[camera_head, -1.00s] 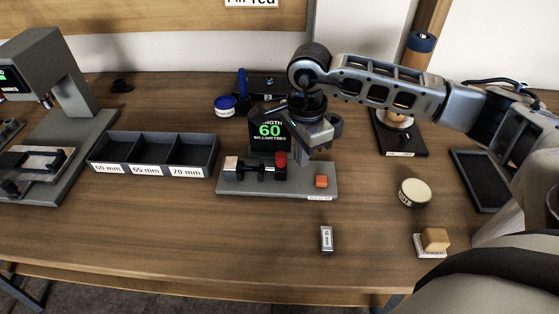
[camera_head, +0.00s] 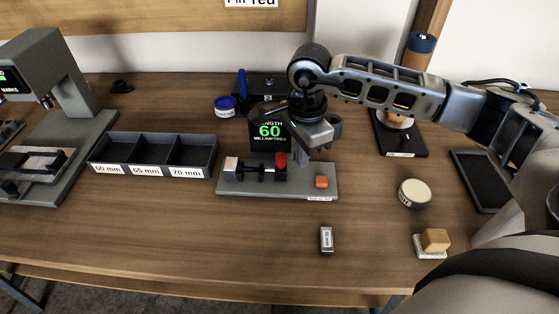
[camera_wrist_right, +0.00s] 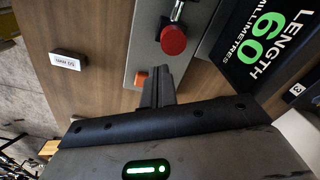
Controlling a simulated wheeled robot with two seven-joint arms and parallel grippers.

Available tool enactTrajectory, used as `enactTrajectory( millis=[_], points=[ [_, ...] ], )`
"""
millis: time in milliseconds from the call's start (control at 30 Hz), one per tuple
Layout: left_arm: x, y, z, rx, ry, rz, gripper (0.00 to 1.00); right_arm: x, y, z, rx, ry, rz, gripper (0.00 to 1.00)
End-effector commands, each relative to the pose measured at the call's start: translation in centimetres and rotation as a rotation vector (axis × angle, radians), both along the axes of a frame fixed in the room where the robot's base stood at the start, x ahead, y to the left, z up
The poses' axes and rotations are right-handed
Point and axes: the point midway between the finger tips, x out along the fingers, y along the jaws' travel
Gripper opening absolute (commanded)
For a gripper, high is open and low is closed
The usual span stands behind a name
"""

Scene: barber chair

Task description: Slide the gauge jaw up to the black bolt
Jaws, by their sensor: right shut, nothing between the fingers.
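The length gauge is a grey plate (camera_head: 305,191) with a white end block (camera_head: 231,168) on its left. The black bolt (camera_head: 258,171) lies between that block and the dark gauge jaw (camera_head: 280,173), which has a red knob (camera_head: 281,159) on top. The red knob also shows in the right wrist view (camera_wrist_right: 173,39). The gauge display (camera_head: 268,132) reads 60 millimetres. My right gripper (camera_head: 301,155) is shut and empty just right of the red knob, over the plate. Its closed fingers (camera_wrist_right: 156,88) show apart from the knob in the wrist view. My left gripper is out of view.
An orange button (camera_head: 321,181) sits on the plate's right end. A three-compartment tray (camera_head: 153,151) labelled 60, 65 and 70 mm stands to the left. A small marked block (camera_head: 326,239) lies in front. A round tin (camera_head: 414,192) and a tan block (camera_head: 435,239) are at right.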

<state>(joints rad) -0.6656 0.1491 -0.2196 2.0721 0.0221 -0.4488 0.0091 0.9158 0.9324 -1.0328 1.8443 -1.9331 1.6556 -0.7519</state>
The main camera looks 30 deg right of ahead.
Motion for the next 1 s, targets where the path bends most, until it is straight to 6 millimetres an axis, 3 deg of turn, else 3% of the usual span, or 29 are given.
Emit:
enactTrajectory(
  millis=[1000],
  points=[
    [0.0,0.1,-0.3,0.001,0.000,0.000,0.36,0.7,1.1,0.0,0.000,0.000,0.001,0.00]
  ],
)
